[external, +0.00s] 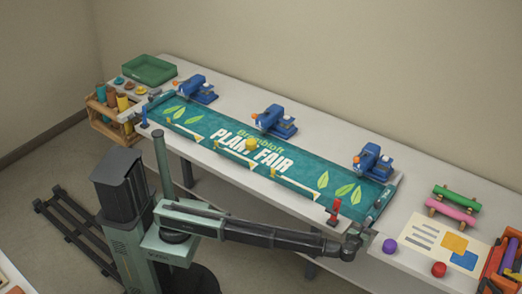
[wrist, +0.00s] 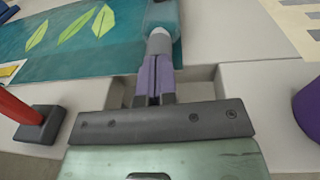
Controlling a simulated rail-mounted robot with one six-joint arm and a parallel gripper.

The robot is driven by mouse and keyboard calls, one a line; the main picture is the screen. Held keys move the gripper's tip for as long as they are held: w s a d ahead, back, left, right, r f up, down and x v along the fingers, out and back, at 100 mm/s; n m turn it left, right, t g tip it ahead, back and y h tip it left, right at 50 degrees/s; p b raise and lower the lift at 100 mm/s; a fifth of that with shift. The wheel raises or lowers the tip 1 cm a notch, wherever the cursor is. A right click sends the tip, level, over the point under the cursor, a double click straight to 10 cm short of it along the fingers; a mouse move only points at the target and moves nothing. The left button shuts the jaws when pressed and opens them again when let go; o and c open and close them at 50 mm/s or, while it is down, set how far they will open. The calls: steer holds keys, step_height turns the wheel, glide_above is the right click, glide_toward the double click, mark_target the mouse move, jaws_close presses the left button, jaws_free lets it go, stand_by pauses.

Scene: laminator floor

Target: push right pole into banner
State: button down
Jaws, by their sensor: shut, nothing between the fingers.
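The teal banner (external: 225,145) lies flat on the long table, printed with leaves and "PLANT FAIR"; its right part shows in the wrist view (wrist: 75,45). The right pole (wrist: 158,42) shows a rounded grey end sticking out of the banner's teal end sleeve (wrist: 163,14); the rest of it is hidden inside. My gripper (wrist: 155,68) is shut and empty, its purple fingers in line with the pole and right at its grey end. I cannot tell whether they touch. In the external view my gripper (external: 359,232) is at the table's front edge, by the banner's right corner.
A red upright piece (external: 333,213) stands left of my gripper. A purple ball (external: 389,246) and a red ball (external: 438,269) lie to the right, near a printed sheet (external: 440,240). Several blue clamping devices (external: 372,162) line the banner's back edge.

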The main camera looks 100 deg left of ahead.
steer(key=shift+w+a+r, duration=0.1)
steer(key=shift+a, duration=0.05)
steer(key=f+p+v, duration=0.1)
steer(key=v, duration=1.3)
steer(key=s+f+n+g+h, duration=0.2)
steer(key=s+f+n+h, duration=0.2)
steer(key=s+f+n, duration=0.4)
steer(key=s+f+n+g+h, duration=0.2)
steer(key=s+f+n+h, duration=0.4)
steer(key=s, duration=0.5)
steer(key=s+d+f+n+g+h, duration=0.15)
steer(key=s+n+h, duration=0.55)
steer(key=s, duration=1.4)
step_height(320, 180, up, 21)
steer(key=w+p, duration=0.1)
steer(key=p, duration=2)
steer(key=shift+w+a+r+n+y, duration=0.25)
steer(key=shift+w+n+y, duration=0.15)
